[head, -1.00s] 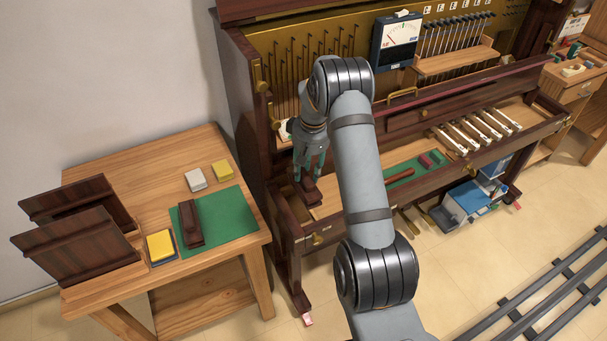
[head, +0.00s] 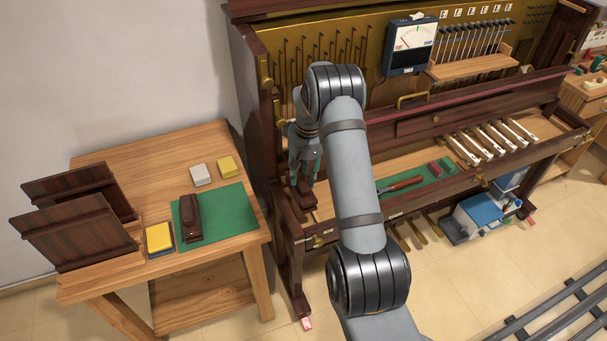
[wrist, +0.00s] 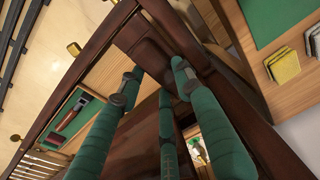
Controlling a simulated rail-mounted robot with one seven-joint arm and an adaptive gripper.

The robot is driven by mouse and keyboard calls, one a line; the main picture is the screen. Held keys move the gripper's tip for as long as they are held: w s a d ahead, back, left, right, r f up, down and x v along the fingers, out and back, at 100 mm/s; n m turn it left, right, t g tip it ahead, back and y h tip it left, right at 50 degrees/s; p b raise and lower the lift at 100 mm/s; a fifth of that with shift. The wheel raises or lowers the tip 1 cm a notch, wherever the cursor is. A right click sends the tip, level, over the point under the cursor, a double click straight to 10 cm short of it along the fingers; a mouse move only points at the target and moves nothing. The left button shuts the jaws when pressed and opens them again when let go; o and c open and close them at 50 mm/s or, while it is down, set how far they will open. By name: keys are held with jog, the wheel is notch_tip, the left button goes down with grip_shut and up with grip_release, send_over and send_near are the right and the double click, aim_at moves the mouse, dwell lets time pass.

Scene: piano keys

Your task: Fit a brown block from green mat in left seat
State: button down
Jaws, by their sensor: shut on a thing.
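My gripper (head: 305,168) has green fingers and is shut on a brown block (head: 307,197) at the left end of the piano's key bed. In the wrist view the fingers (wrist: 152,82) close around the dark brown block (wrist: 150,57), beside the dark wooden cheek. The fingers partly hide the block and the left seat beneath it, so I cannot tell whether the block touches the seat. Another brown block (head: 190,219) lies on the green mat (head: 237,212) on the side table.
The side table (head: 125,165) also holds brown racks (head: 75,235), a yellow sponge-like block (head: 159,238) and two small blocks. A screwdriver (head: 402,184) lies on a green strip in the key bed, with white keys (head: 490,142) further right. My arm hides part of the bed.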

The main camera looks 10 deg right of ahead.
jog(key=shift+f+b, duration=1.85)
jog(key=shift+f, duration=1.05)
jog(key=shift+f+b, duration=1.65)
jog(key=shift+f, duration=0.15)
jog(key=shift+d+f+b, duration=0.1)
jog(key=shift+b, duration=0.2)
jog(key=c, duration=1.1)
grip_release()
jog(key=r, duration=0.8)
jog(key=s+r, duration=0.1)
jog(key=r, duration=0.3)
jog(key=shift+s+d, duration=0.1)
jog(key=shift+d, duration=0.1)
